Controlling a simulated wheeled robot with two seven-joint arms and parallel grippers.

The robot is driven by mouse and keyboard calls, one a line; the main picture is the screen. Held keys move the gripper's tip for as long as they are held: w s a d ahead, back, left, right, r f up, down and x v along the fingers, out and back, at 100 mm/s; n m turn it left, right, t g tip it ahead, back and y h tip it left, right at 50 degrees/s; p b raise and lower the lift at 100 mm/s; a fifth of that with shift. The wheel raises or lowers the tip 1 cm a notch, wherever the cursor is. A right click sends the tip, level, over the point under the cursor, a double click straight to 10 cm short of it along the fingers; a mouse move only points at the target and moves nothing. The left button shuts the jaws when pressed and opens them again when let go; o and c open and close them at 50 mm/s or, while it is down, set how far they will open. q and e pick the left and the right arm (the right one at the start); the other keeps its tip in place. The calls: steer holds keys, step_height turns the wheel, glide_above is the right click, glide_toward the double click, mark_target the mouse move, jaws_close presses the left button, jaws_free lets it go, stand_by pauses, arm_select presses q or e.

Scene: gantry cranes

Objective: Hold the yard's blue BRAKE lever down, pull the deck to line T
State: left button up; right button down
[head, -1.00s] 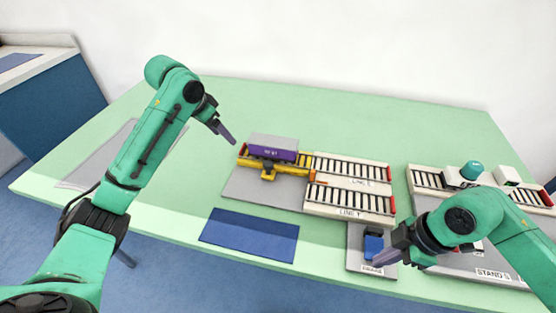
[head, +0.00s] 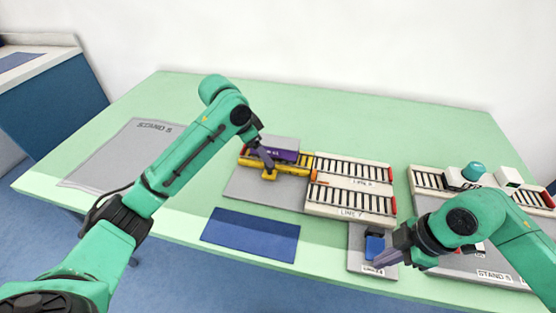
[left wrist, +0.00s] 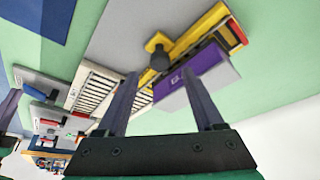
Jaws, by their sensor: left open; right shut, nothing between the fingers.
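The yellow deck (head: 296,170) carries a purple and grey container (head: 282,154) at the left end of two roller lines. It also shows in the left wrist view (left wrist: 205,28), with its knobbed handle (left wrist: 158,52). The nearer line is labelled LINE T (head: 345,200). The blue BRAKE lever (head: 374,245) stands on a grey plate at the front. My right gripper (head: 380,261) is shut and empty at the lever's near side; whether it presses the lever I cannot tell.
A second roller line (head: 352,168) lies behind LINE T. A blue mat (head: 250,235) lies in front. A grey STAND S sheet (head: 115,155) is at the left. Another station with a teal knob (head: 473,171) stands at the right. The back of the table is clear.

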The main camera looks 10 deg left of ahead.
arm_select(q)
steer(key=x, duration=0.4)
steer(key=shift+f, duration=0.3)
steer(key=shift+c, duration=0.3)
jaws_close()
stand_by(0.9)
